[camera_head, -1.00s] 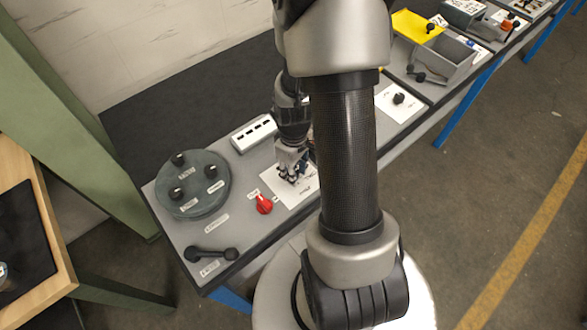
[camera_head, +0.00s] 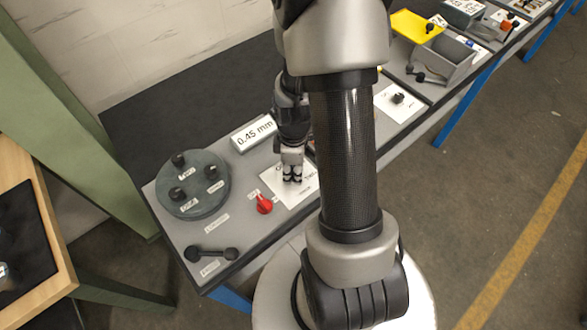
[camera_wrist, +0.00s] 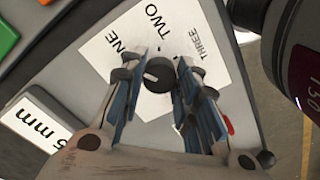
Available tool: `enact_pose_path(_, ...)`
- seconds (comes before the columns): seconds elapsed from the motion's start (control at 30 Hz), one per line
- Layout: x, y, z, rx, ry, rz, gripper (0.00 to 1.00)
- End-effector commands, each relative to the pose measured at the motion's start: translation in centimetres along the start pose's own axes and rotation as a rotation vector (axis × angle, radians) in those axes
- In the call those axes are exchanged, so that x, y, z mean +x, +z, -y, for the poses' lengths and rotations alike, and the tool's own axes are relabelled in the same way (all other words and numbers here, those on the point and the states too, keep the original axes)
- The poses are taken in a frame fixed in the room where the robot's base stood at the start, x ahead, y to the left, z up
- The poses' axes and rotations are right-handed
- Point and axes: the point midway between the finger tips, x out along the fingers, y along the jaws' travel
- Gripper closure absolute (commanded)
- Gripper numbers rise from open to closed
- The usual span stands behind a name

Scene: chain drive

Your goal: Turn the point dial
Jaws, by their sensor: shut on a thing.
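The point dial (camera_wrist: 158,75) is a small black round knob with a white pointer mark. It sits on a white card (camera_wrist: 212,72) printed ONE, TWO and THREE. In the wrist view the mark is on the knob's left side. I cannot tell surely which word it points to. My gripper (camera_wrist: 156,68) has one finger on each side of the knob and is shut on it.
A display (camera_head: 253,134) reading "0.45 mm" stands behind the card. A red knob (camera_head: 264,205) sits just left of the card. A round grey disc (camera_head: 205,205) with black knobs and a black handle (camera_head: 210,254) are further left. A grey bin (camera_head: 445,62) stands far right.

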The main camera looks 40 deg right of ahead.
Motion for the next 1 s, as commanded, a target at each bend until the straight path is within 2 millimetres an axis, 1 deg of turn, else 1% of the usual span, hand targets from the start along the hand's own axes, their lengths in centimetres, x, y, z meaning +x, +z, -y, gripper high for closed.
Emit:
enact_pose_path(0.33, 0.0, -0.01, -0.01, -0.001, 0.0, 0.0, 0.95)
enact_pose_path(0.37, 0.0, -0.01, -0.01, -0.001, 0.0, 0.0, 0.69)
enact_pose_path(0.63, 0.0, -0.01, -0.01, -0.001, 0.0, 0.0, 0.51)
enact_pose_path(0.9, -0.01, 0.0, -0.01, -0.001, 0.0, 0.0, 0.51)
enact_pose_path(1.0, -0.32, -0.02, -0.06, -0.001, 0.002, -0.001, 0.51)
